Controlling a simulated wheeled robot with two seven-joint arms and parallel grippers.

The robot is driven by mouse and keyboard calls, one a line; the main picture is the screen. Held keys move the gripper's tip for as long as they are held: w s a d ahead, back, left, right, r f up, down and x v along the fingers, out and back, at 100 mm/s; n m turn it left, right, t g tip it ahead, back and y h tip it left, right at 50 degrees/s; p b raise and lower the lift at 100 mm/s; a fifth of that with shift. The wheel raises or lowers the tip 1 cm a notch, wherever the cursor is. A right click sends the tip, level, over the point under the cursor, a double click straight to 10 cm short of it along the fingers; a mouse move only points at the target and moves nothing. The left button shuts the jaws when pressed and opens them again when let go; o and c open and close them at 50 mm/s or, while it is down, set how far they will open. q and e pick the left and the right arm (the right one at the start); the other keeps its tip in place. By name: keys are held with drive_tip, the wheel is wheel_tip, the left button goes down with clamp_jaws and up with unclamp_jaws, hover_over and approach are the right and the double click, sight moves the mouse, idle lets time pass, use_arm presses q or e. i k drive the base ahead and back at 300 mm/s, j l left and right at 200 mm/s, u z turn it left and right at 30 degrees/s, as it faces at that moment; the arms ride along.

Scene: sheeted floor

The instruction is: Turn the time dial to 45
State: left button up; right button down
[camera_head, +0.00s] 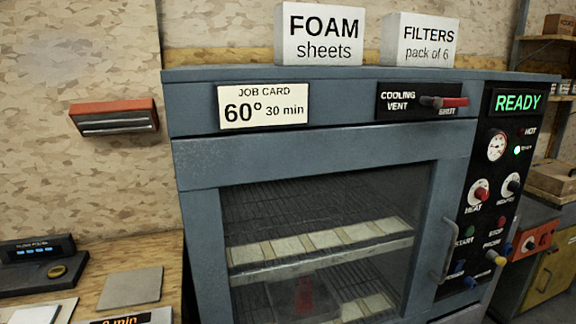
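No dial that I can read as the time dial shows. An orange-lit display ending in "min" (125,320) is cut off by the bottom edge at lower left; its leading digits are partly hidden. On the blue-grey oven's (320,160) right control panel, a red knob (480,191) is labelled HEAT, and a dark knob (511,184) beside it has a label too small to read surely. The job card (263,106) reads 60° 30 min. The green screen (517,103) reads READY. Neither of my grippers is in view.
The oven door is closed, its handle (438,250) at right. The COOLING VENT lever (443,102) points to SHUT. FOAM (320,34) and FILTERS (420,40) boxes stand on top. A scale (40,262) and a grey plate (131,288) lie on the left bench.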

sight(514, 186)
drive_tip(key=z, duration=1.3)
drive_tip(key=u, duration=0.35)
